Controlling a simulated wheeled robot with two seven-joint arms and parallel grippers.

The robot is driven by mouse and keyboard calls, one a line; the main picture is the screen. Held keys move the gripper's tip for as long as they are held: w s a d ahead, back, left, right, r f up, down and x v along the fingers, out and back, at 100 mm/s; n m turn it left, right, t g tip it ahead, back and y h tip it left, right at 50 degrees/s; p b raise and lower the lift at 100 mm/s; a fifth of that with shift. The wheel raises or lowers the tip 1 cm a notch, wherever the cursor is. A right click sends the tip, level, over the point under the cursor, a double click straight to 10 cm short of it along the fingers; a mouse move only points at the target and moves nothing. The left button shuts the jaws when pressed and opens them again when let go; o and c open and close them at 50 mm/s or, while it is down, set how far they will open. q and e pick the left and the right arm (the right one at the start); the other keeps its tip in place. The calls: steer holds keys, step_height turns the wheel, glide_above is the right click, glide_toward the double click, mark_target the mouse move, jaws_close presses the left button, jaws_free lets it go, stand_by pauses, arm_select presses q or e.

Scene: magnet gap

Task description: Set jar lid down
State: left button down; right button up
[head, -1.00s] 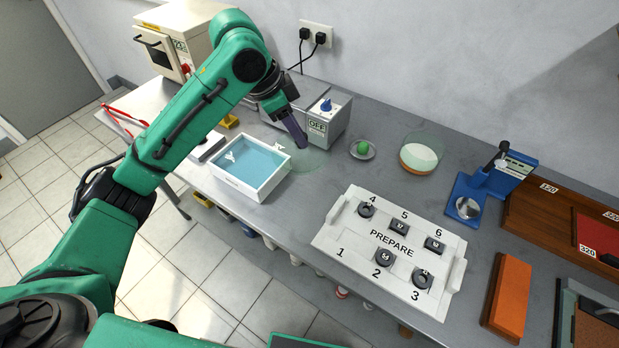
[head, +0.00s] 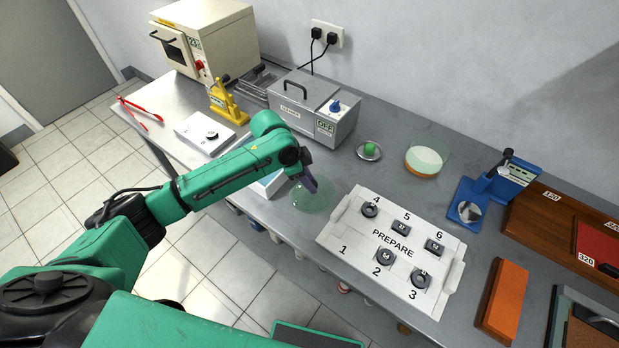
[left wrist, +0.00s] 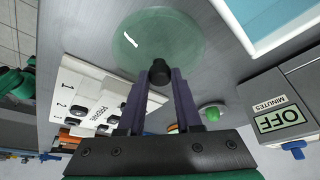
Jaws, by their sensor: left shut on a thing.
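The jar lid (head: 318,200) is a clear, greenish glass disc. It shows over the grey bench, left of the PREPARE tray. In the left wrist view the lid (left wrist: 150,30) has a black knob (left wrist: 159,72) between the fingertips. My left gripper (head: 310,184) is shut on that knob, and it also shows in the left wrist view (left wrist: 158,80). I cannot tell whether the lid touches the bench. A round glass vessel (head: 425,160) with white contents and an orange lower part stands at the back right. My right gripper is not in view.
The white PREPARE tray (head: 345,240) with several dark parts is close to the lid's right. A white basin (head: 268,187) is mostly behind my left arm. A grey OFF box (head: 315,112) and a green ball (head: 370,149) on a dish are behind. Bare bench lies between them.

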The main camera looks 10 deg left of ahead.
arm_select(q)
steer(key=c, duration=0.6)
jaws_free()
steer(key=b+v, duration=0.1)
steer(key=v, duration=1.1)
steer(key=shift+b, duration=0.3)
steer(key=shift+d, duration=0.1)
